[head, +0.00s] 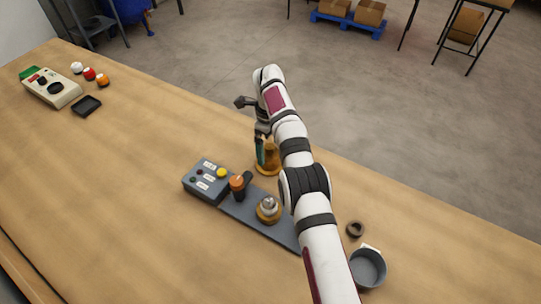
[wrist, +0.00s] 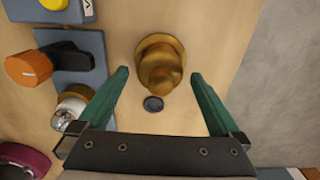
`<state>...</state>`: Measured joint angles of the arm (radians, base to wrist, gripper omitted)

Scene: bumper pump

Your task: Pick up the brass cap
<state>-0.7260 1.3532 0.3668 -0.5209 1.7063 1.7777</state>
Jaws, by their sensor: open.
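The brass cap (head: 269,166) (wrist: 160,62) stands on the wooden table just behind the grey control panel. It is golden, with a wide round flange and a narrower body. My gripper (head: 263,152) (wrist: 160,76) is open above it, fingers pointing down. In the wrist view the two green fingers are spread to the left and right of the cap, with a gap on each side. Whether the fingertips are level with the cap's body is hard to tell. In the head view, a finger and my arm hide part of the cap.
A small dark disc (wrist: 153,104) lies close to the cap. A grey bowl (head: 368,268) and brown ring (head: 355,229) are at right.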

